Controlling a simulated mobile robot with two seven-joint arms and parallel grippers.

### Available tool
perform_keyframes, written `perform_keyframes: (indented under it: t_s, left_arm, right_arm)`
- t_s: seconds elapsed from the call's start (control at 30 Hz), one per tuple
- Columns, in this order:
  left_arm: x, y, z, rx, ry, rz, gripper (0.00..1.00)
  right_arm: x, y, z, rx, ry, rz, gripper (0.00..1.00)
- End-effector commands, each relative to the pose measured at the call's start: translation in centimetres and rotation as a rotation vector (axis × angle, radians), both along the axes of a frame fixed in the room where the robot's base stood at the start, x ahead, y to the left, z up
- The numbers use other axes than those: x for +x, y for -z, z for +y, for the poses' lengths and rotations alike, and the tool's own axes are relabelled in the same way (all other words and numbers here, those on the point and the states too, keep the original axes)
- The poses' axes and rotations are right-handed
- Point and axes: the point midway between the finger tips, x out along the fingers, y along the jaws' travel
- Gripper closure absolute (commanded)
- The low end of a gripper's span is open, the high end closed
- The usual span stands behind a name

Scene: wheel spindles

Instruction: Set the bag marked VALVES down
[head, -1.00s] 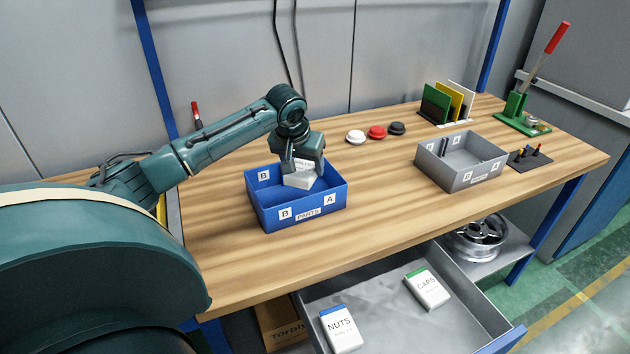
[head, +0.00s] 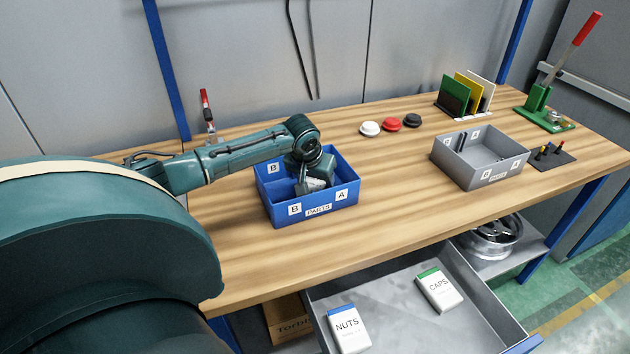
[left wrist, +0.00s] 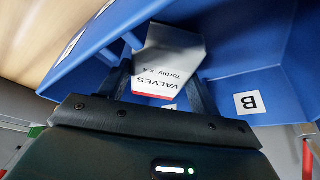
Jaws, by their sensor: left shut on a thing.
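The white bag marked VALVES (head: 317,184), with a red band, is inside the blue PARTS box (head: 320,201) on the bench. My left gripper (head: 310,182) reaches down into that box and is shut on the bag. In the left wrist view the bag (left wrist: 172,60) sits between the two fingers (left wrist: 160,85), with its print upside down. Blue walls and a low divider (left wrist: 240,72) of the box surround it. Whether the bag touches the box floor, and which compartment it is over, I cannot tell. My right gripper is not in view.
A grey box (head: 480,170) stands right on the bench. White, red and black round pieces (head: 391,124) lie behind. An open drawer (head: 395,302) below holds NUTS (head: 347,328) and CAPS (head: 438,290) bags. The bench middle is clear.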

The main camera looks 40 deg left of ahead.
Motion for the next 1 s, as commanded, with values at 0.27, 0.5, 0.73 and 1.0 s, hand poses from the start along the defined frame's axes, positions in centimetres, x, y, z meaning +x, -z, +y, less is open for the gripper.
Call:
perform_keyframes:
  t_s: [0.27, 0.5, 0.73, 1.0]
  left_arm:
    - [0.06, 0.43, -0.03, -0.001, 0.001, -0.003, 0.63]
    - [0.03, 0.63, -0.04, -0.001, 0.0, -0.001, 0.28]
    - [0.04, 0.61, -0.03, -0.001, 0.0, -0.001, 0.15]
    - [-0.14, -0.11, -0.01, 0.0, 0.0, -0.003, 0.15]
  right_arm:
    - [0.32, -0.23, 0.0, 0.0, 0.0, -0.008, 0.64]
    - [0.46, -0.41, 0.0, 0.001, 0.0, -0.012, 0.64]
    - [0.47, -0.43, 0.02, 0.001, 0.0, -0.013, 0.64]
    - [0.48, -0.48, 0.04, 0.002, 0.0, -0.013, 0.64]
